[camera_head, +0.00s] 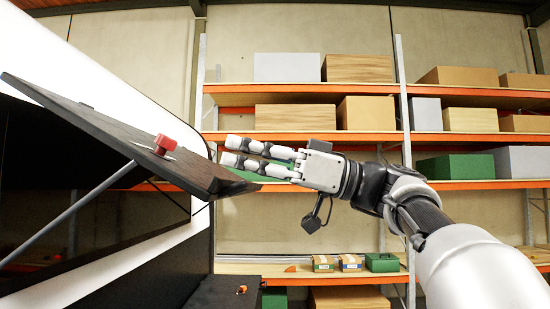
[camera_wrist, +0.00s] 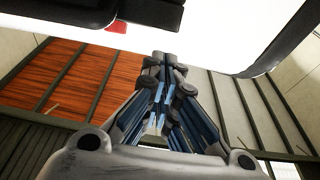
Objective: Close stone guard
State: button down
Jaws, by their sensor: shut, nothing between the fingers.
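The stone guard (camera_head: 195,172) is a dark flat panel on the white caravan front at the left in the head view. It stands raised and tilted, with its right end lower, above a dark window opening. A grey strut (camera_head: 70,213) runs up to its underside. A red knob (camera_head: 165,144) sits on its upper face. My gripper (camera_head: 228,149) is shut and empty, pointing left beside the panel's right end; contact cannot be told. In the wrist view the fingertips (camera_wrist: 164,58) are together. A red piece (camera_wrist: 117,27) beside a black edge shows there at the top.
Orange shelving with cardboard boxes (camera_head: 357,68) stands behind my arm. Several small boxes, including a green one (camera_head: 382,262), lie on a lower shelf. The white caravan body (camera_head: 110,65) fills the left. Open space shows below my gripper.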

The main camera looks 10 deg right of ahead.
jog(key=shift+w+a+f+b, duration=0.1)
jog(key=shift+a+f, duration=0.2)
jog(key=shift+f, duration=0.3)
jog(key=shift+w+a+f+b, duration=0.15)
jog(key=shift+a+f, duration=0.1)
jog(key=shift+f, duration=0.35)
jog(key=shift+a+f+b, duration=0.1)
jog(key=shift+a+f, duration=0.2)
jog(key=shift+f, duration=0.3)
